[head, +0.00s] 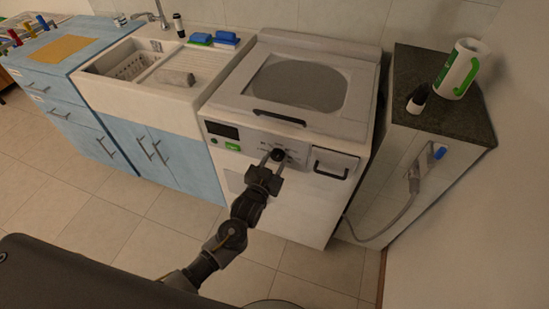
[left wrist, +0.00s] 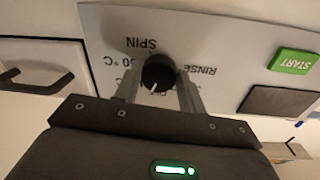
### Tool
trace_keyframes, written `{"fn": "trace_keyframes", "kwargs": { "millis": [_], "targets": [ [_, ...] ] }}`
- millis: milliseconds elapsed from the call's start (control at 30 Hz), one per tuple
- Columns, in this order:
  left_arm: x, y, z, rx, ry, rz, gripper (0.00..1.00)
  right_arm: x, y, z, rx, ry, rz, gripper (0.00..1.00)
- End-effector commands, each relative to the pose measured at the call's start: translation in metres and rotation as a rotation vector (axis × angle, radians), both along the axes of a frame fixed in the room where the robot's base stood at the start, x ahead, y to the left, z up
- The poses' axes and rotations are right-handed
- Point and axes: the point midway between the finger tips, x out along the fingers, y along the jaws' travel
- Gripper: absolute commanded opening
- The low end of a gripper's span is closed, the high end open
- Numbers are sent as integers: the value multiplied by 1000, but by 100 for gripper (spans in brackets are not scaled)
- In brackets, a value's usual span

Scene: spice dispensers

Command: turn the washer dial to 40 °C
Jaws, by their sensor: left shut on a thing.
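The washer (head: 290,185) stands in the middle of the head view, its front panel facing me. The black round dial (left wrist: 158,73) is on the white panel, and it also shows in the head view (head: 278,154). My left gripper (head: 272,158) is at the dial, its two fingers on either side of it and shut on it. The left wrist view shows the panel upside down. The dial's white mark points toward the lower edge of that picture, slightly left. SPIN, RINSE and a partly readable °C label show around it; labels behind the fingers are hidden. My right gripper is not in view.
A green START button (left wrist: 293,61) and a dark display (left wrist: 280,100) are on the panel. A drawer handle (head: 331,168) is right of the dial. A sink (head: 160,75) stands left, a dark-topped cabinet (head: 440,125) right. The floor in front is clear.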

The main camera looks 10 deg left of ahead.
Motion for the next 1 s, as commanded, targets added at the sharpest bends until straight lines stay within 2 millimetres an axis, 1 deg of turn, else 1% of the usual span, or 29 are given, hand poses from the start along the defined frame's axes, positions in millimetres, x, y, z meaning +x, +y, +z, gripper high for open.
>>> {"fn": "trace_keyframes", "kwargs": {
  "millis": [33,100,300,500,700,1000],
  "targets": [
    [0,0,4,42,-3,-1,17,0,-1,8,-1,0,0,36],
    [0,0,4,103,-10,0,17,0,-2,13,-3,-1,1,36],
    [0,0,4,263,-29,-2,17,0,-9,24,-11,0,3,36],
    [0,1,3,385,-43,0,17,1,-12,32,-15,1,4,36],
    [0,1,3,460,-53,-1,17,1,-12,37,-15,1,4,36],
    [0,1,2,498,-57,-1,17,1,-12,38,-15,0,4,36]
  ]
}}
